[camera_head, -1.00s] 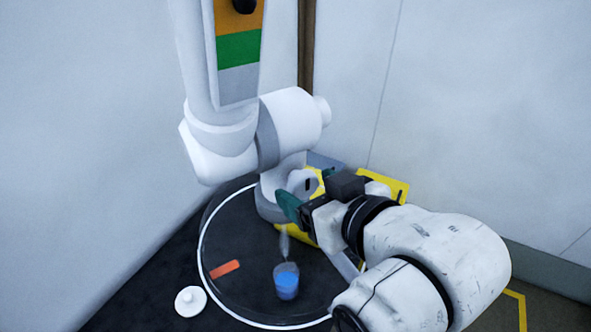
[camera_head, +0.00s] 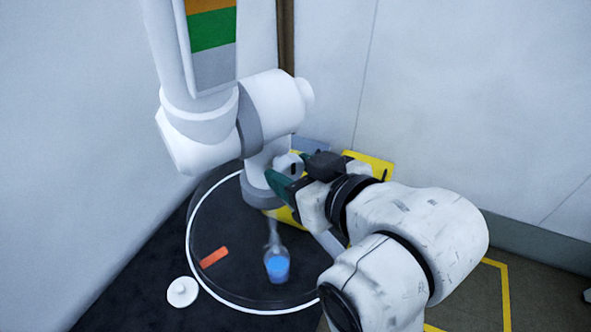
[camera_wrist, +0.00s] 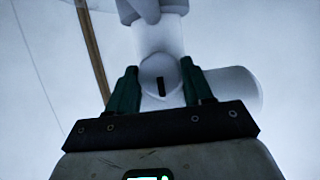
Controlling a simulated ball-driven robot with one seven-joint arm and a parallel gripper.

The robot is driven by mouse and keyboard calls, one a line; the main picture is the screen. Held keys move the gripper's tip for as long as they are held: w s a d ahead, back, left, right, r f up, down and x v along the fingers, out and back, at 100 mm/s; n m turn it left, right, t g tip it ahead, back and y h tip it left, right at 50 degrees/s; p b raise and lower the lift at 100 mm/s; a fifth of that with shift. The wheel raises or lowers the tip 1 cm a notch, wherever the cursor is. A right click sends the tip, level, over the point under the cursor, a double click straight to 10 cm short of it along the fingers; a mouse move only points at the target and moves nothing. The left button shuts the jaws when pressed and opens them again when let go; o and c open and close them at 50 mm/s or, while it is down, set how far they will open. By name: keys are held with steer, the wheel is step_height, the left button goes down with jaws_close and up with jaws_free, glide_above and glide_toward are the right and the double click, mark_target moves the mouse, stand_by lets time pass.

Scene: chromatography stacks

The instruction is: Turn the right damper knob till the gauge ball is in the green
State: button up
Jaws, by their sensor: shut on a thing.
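The damper knob (camera_wrist: 161,75) is a round white knob with a black mark that looks upright in the wrist view. It also shows in the head view (camera_head: 289,163), at the side of the white duct's lower end. My gripper (camera_wrist: 161,84) has its two green fingers shut on the knob, one on each side; it shows from behind in the head view (camera_head: 288,174). The gauge (camera_head: 212,30) is a strip on the white column with orange, green and grey bands. Its ball is out of view above the frame's top edge.
Below the duct is a round black table with a white rim (camera_head: 192,262). A white knobbed disc (camera_head: 182,292) lies beside the table. Yellow panels (camera_head: 368,166) stand behind my arm.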

steer(key=m+g+y, duration=0.1)
steer(key=m+y, duration=0.1)
steer(key=m, duration=0.1)
steer(key=shift+w+d, duration=0.1)
stand_by(0.4)
steer(key=o, duration=1)
steer(key=shift+d+g, duration=0.1)
steer(key=shift+g, duration=0.2)
